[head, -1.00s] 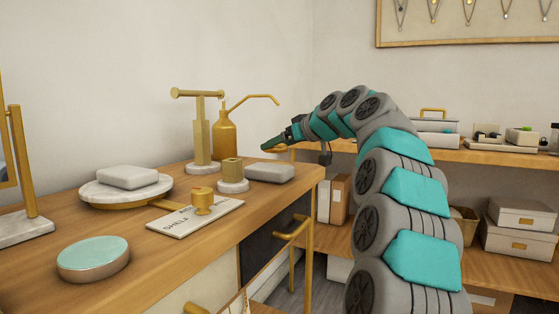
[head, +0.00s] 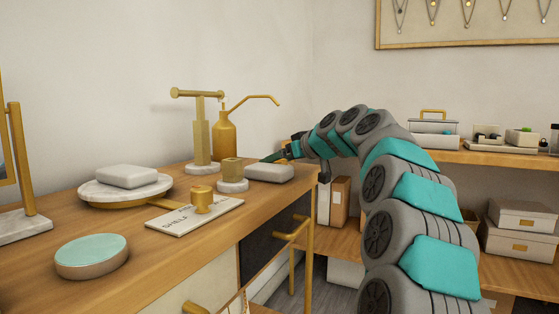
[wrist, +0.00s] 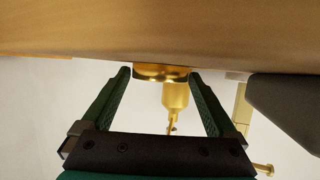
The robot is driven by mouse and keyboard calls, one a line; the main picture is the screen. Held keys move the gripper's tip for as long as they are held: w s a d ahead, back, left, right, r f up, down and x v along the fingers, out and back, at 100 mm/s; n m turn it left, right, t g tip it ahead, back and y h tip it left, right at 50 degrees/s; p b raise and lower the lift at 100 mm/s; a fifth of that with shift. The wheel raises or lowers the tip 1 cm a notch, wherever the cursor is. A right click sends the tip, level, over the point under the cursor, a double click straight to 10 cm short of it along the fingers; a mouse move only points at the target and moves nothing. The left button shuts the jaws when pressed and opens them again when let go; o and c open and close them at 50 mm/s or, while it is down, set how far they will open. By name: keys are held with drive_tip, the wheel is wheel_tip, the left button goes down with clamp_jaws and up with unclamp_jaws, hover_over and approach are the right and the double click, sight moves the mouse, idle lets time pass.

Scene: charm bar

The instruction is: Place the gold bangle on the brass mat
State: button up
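In the wrist view a low, rounded gold piece (wrist: 160,73), which looks like the gold bangle, lies at the tabletop's edge between my fingertips. My gripper (wrist: 160,76) is open around it, with a small gap on each side. In the head view my gripper (head: 272,157) is low over the far right end of the wooden counter, behind a grey pad; I cannot make out the bangle there. A flat brass strip (head: 164,204) shows between the round marble stand and a lettered card. I cannot tell whether it is the brass mat.
The gold pump bottle (head: 225,135) and T-shaped stand (head: 200,140) are close left of my gripper. The grey pad (head: 269,173), small gold block on a marble base (head: 232,185), gold cup (head: 201,207), marble stand (head: 90,193) and teal-topped tin (head: 92,257) occupy the counter (head: 150,275).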

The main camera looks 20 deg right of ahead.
drive_tip(key=shift+o, duration=0.2)
drive_tip(key=shift+r, duration=0.15)
drive_tip(key=shift+s+r, duration=0.1)
drive_tip(key=shift+s, duration=0.1)
drive_tip(key=v, duration=1.1)
drive_tip(key=shift+s+d+r, duration=0.1)
drive_tip(key=shift+s+r, duration=0.05)
drive_tip(key=shift+s, duration=0.05)
idle(0.6)
